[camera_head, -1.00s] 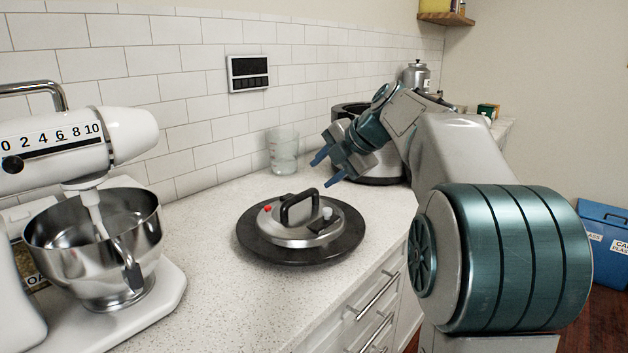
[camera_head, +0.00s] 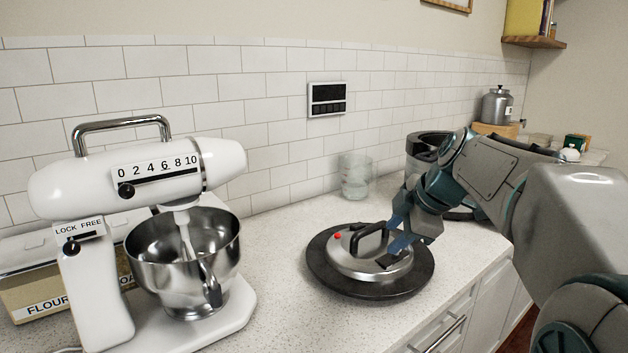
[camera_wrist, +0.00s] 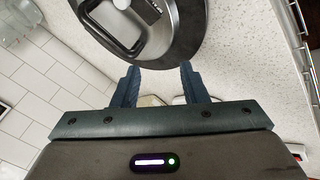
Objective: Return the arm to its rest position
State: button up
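My gripper (camera_head: 398,232) is over the right side of the counter, in front of the lid in the head view. Its two blue fingers are apart with nothing between them, as the wrist view (camera_wrist: 158,82) shows. The round silver lid (camera_head: 345,262) with a black handle rests on a dark round plate (camera_head: 325,270) on the counter. In the wrist view the lid (camera_wrist: 95,28) is at the top, beyond the fingertips. My forearm hides part of the dark pot behind it.
A white stand mixer (camera_head: 100,192) with a steel bowl (camera_head: 160,255) stands at the left. A clear cup (camera_head: 356,178) stands near the tiled wall. A dark and silver pot (camera_head: 418,160) is behind my arm. The speckled counter (camera_head: 285,235) is bare between mixer and plate.

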jog(key=s+a+f+m+g+h+p, duration=0.1)
jog(key=s+f+m+p, duration=0.2)
jog(key=s+m, duration=0.5)
jog(key=s+f+m+g+h+p, duration=0.1)
jog(key=s+f+m+p, duration=0.3)
jog(key=s+m, duration=0.5)
jog(key=s+h+p, duration=0.1)
jog(key=s+p, duration=0.1)
jog(key=s, duration=0.3)
jog(key=shift+a+g+h, duration=0.3)
jog(key=shift+a, duration=0.05)
jog(key=shift+r, duration=0.1)
